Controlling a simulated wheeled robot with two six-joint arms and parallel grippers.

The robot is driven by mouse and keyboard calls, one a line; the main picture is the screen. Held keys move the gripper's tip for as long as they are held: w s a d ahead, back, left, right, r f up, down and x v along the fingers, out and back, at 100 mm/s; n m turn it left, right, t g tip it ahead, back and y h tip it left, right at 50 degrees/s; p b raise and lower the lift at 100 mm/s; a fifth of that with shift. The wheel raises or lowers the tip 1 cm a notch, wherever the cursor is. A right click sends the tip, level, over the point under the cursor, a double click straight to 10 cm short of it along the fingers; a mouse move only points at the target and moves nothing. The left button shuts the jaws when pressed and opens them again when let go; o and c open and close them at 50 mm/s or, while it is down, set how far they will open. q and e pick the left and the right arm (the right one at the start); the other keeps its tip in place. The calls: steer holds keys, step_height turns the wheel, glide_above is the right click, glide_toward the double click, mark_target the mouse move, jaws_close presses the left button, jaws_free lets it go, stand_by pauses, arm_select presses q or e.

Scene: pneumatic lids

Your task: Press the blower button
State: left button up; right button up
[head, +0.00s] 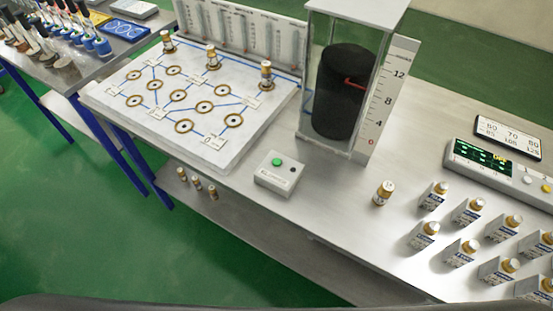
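A small white box (273,180) with a round green button (277,162) on its top stands near the front edge of the grey table. A second small knob sits beside the green button on the box. The label on the box's front is too small to read. I take this to be the blower box, but the frame does not confirm it. Neither of my grippers is in view, and nothing touches the button or covers it.
A white board (190,101) with ringed holes lies left of the box. A clear case (312,115) holding a black cylinder (340,100) stands behind it. A gold-and-white lid (384,193) and several labelled blocks stand to the right. A control panel (496,169) is far right.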

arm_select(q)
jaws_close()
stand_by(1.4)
